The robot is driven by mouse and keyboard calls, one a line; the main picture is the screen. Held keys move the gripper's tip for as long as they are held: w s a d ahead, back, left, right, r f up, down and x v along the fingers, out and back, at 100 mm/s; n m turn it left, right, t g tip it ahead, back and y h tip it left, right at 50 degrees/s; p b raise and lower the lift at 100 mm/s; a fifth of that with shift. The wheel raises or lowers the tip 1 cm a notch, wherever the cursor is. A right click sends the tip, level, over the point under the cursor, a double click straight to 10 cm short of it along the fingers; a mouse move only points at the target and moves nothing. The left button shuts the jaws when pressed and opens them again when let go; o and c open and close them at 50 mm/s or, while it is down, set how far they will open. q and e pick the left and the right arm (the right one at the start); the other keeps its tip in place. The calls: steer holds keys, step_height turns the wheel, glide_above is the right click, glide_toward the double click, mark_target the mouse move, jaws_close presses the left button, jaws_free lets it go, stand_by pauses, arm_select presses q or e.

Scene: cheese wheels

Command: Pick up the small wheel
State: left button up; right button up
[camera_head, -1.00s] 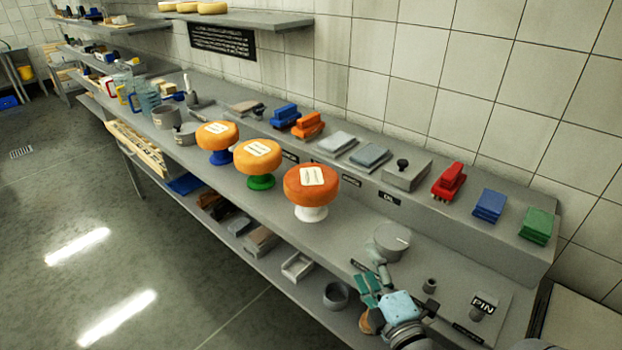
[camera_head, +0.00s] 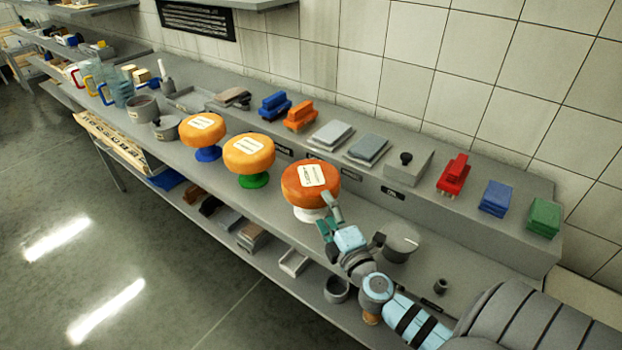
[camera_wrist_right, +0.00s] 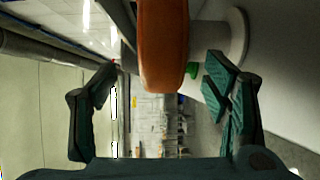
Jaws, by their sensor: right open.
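Three orange cheese wheels with pale labels stand in a row on pedestals on the grey counter. One is on a white pedestal (camera_head: 309,184), one on a green pedestal (camera_head: 249,153), one on a blue pedestal (camera_head: 202,129). The farther ones look smaller, but I cannot tell which is truly smallest. My right gripper (camera_head: 329,217) is open at the near right side of the white-pedestal wheel. In the right wrist view that wheel (camera_wrist_right: 162,45) stands edge-on ahead, between the lines of the open fingers (camera_wrist_right: 160,82); contact cannot be told. My left gripper is not in view.
A raised back ledge holds a red brush (camera_head: 453,174), blue pads (camera_head: 496,198), green pads (camera_head: 543,217) and grey blocks. Pots and jugs stand at the far left. A lower shelf (camera_head: 240,262) runs underneath.

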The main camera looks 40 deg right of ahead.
mark_target(319, 203)
steer(key=x, duration=0.4)
steer(key=shift+w+a+f, duration=0.1)
steer(key=shift+w+f, duration=0.1)
steer(key=shift+w, duration=0.25)
steer(key=shift+s, duration=0.15)
steer(key=c, duration=0.5)
jaws_close()
steer(key=shift+r, duration=0.15)
